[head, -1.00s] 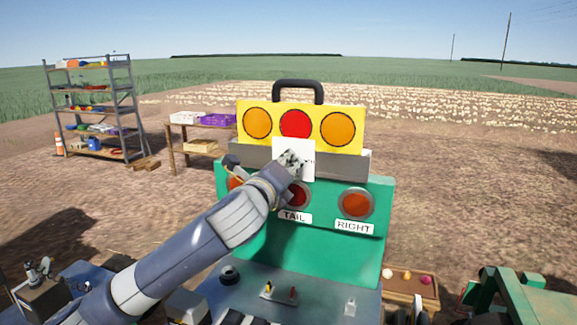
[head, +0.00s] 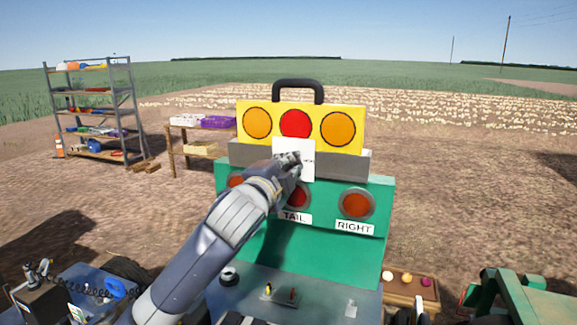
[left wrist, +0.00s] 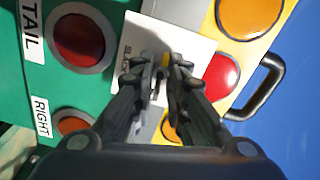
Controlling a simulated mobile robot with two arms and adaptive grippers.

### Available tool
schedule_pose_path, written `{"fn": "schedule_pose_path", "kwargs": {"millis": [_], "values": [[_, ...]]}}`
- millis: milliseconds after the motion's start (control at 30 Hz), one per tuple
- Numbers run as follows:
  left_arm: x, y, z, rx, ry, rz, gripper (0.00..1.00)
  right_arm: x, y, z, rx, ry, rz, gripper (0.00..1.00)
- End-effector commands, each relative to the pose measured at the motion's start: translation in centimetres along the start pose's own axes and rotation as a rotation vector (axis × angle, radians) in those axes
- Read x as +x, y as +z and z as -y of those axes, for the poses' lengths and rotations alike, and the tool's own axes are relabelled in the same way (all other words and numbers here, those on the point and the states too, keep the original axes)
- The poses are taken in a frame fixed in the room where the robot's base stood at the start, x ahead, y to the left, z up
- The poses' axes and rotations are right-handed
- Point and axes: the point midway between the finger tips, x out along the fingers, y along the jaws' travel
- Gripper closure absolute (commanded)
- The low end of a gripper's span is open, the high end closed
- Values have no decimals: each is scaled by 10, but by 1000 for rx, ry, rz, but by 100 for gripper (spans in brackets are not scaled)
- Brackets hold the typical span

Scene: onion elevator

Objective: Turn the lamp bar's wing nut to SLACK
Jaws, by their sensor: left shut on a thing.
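The yellow lamp bar (head: 345,111) has two orange lamps and a red one, and a black handle on top. A white card (head: 279,147) sits at its lower edge, in front of a grey strip. In the left wrist view, the card (left wrist: 190,35) carries the word SLACK beside the fingers. My left gripper (head: 290,158) is at the card. In the left wrist view, its fingers (left wrist: 160,68) are shut on the wing nut, which they mostly hide, so I cannot read its angle. My right gripper is not in view.
Below is a green panel (head: 325,247) with lamps labelled TAIL (head: 295,217) and RIGHT (head: 353,226). My left arm covers its left part. A tray with small balls (head: 418,287) lies right. A shelf (head: 130,95) and wooden table (head: 172,150) stand back left.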

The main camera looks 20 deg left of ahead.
Motion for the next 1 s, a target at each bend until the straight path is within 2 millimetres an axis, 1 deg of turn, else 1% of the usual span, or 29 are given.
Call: {"fn": "schedule_pose_path", "kwargs": {"millis": [33, 533, 1000], "values": [[0, 0, -6, -46, 11, 2, 100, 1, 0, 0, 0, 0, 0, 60], [1, 0, -6, -521, 13, 5, 100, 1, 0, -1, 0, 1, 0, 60], [1, 0, -7, -968, 15, 9, 100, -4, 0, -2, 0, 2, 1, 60]]}}
